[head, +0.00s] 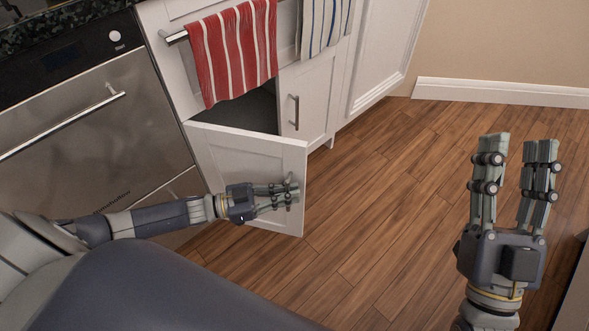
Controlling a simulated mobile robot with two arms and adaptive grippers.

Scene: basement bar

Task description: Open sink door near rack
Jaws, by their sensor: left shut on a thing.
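The white sink door (245,150) stands swung out from the cabinet, with a dark opening (255,108) showing above and behind it. My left gripper (291,191) is at the door's free edge, shut on the door handle (292,180), which the fingers mostly hide. The towel rack (176,37) is on the cabinet front above the opening, with a red and white striped towel (235,50) hanging from it. My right gripper (515,150) is open and empty, over the floor at the right, apart from the door.
A stainless dishwasher (95,130) is left of the open door. A closed white cabinet door (315,100) with a bar handle is to its right, below a blue-striped towel (325,22). The wooden floor (390,190) is clear between my grippers.

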